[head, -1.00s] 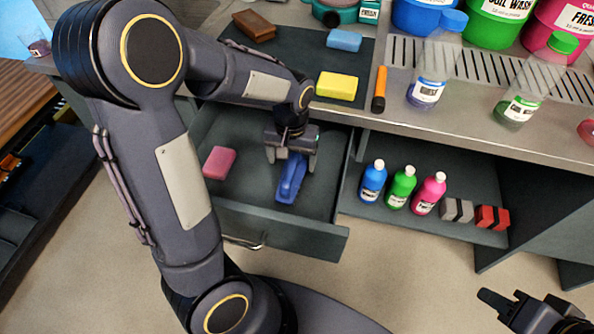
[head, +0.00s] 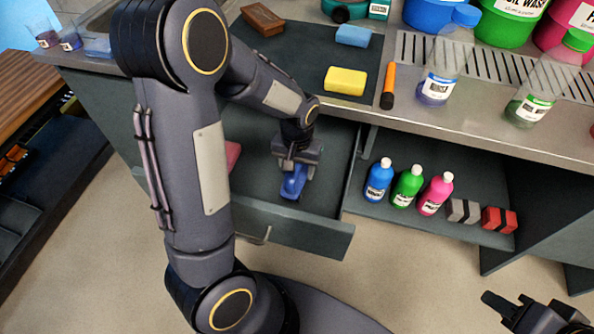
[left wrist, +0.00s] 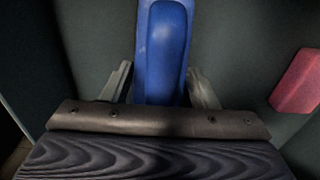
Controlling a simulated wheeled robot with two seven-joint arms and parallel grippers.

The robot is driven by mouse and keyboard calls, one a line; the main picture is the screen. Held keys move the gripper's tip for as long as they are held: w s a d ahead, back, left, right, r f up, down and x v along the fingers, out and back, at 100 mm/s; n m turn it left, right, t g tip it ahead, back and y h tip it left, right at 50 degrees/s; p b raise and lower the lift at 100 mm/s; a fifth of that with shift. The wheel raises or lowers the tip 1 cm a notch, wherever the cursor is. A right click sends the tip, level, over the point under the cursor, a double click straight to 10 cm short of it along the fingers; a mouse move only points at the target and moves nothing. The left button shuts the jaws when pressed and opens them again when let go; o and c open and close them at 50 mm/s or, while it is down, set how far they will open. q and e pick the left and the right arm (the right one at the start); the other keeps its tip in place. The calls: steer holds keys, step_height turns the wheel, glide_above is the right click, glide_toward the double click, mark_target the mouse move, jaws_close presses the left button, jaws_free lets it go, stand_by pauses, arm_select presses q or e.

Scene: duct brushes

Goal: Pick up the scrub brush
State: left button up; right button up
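The blue scrub brush (head: 293,184) lies in the open drawer. It also shows in the left wrist view (left wrist: 162,50), upper middle, running away between the fingers. My left gripper (head: 296,168) is low over the brush's far part, pointing down. In the left wrist view its open fingers (left wrist: 163,88) stand one on each side of the brush, close to its sides, with a narrow gap at the left. The brush's underside is hidden. My right gripper (head: 507,305) is at the lower right corner, away from the drawer; its finger opening is unclear.
A pink block (left wrist: 298,82) lies in the drawer beside the brush. The drawer's front wall (head: 290,232) and the counter edge (head: 440,132) bound the space. A shelf to the right holds blue (head: 378,182), green (head: 407,187) and pink (head: 436,195) bottles and two striped blocks.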

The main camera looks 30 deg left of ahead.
arm_select(q)
steer(key=c, duration=0.3)
step_height(320, 180, up, 10)
steer(key=shift+r+p, duration=0.1)
steer(key=shift+p, duration=0.9)
steer(key=o, duration=0.4)
steer(key=shift+c, duration=1.3)
